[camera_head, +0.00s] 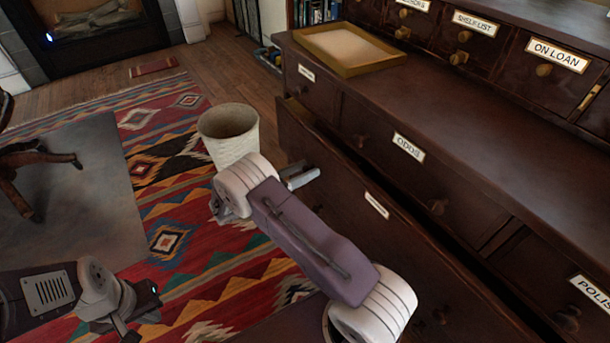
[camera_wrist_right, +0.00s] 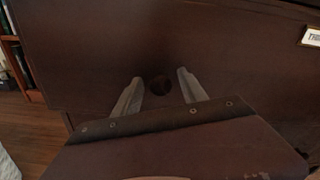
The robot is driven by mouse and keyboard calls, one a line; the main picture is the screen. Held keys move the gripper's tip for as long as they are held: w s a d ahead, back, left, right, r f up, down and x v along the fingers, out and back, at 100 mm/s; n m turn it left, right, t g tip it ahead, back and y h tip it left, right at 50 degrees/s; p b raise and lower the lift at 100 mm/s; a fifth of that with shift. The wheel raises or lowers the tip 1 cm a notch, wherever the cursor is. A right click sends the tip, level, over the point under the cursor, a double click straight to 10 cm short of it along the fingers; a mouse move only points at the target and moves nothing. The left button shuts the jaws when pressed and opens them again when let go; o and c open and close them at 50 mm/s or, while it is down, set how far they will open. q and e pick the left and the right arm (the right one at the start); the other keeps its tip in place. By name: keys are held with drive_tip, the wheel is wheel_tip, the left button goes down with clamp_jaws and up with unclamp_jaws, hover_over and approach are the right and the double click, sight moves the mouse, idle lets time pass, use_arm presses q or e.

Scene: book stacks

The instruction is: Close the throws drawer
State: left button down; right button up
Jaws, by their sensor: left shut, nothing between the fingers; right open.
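The throws drawer (camera_head: 345,190) is the long lower drawer of the dark wooden cabinet. It stands partly pulled out, with a dark gap behind its top edge. Its small label (camera_head: 377,205) is too small to read in the head view; part of it shows in the right wrist view (camera_wrist_right: 313,37). My right gripper (camera_head: 302,178) is open at the drawer front. My left gripper (camera_head: 138,318) is shut and empty, low at the left over the rug.
Above are the closed ODDS drawer (camera_head: 408,165) and the cabinet top with a shallow yellow tray (camera_head: 347,48). A pale wastebasket (camera_head: 228,135) stands on the patterned rug (camera_head: 165,190) left of the drawer. A wooden chair leg (camera_head: 40,158) shows at far left.

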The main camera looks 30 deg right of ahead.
drive_tip(key=shift+d, duration=0.2)
clamp_jaws()
idle(1.3)
